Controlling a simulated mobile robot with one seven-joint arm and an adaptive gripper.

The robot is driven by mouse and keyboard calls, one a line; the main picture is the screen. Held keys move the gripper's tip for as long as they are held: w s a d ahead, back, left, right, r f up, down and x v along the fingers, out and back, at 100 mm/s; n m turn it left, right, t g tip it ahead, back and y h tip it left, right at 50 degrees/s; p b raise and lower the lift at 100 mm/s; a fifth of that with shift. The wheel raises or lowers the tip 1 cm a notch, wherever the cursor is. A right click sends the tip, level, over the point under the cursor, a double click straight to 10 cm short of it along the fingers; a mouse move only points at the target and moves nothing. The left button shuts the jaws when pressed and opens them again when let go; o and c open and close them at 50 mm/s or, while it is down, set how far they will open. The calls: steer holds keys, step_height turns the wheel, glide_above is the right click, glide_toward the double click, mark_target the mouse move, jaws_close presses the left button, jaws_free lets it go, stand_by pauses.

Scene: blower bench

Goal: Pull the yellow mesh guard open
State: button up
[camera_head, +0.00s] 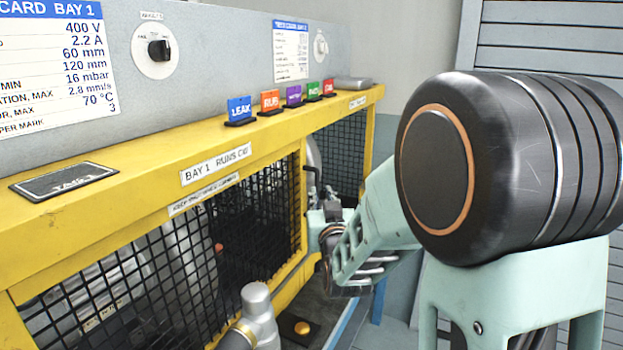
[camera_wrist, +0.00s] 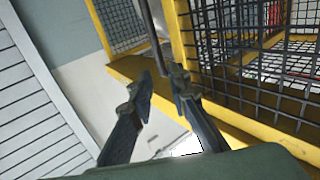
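The yellow mesh guard (camera_head: 297,215) has black wire mesh in a yellow frame along the bench front. It looks shut, in line with the yellow beam above. A dark bar handle (camera_head: 312,176) stands upright by the frame's right edge. In the wrist view, the handle (camera_wrist: 152,28) runs down to near my fingertips, beside a yellow post. My gripper (camera_wrist: 162,82) is open, its two dark fingers apart with nothing held between them. In the head view, my gripper (camera_head: 326,213) is just below the handle, partly hidden by my wrist; contact cannot be told.
A second mesh panel (camera_head: 345,150) lies to the right. Coloured tags, such as the blue LEAK tag (camera_head: 239,109), stand on the yellow beam (camera_head: 130,185). A grey pipe fitting (camera_head: 258,312) rises in front of the guard. Grey slatted panels (camera_head: 545,40) stand behind my arm.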

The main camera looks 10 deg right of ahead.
mark_target(318, 182)
steer(key=w+p, duration=0.1)
steer(key=w, duration=0.8)
steer(key=shift+w+d+p, duration=0.15)
steer(key=shift+d+p, duration=0.05)
steer(key=shift+p, duration=0.2)
steer(key=shift+c, duration=0.4)
jaws_close()
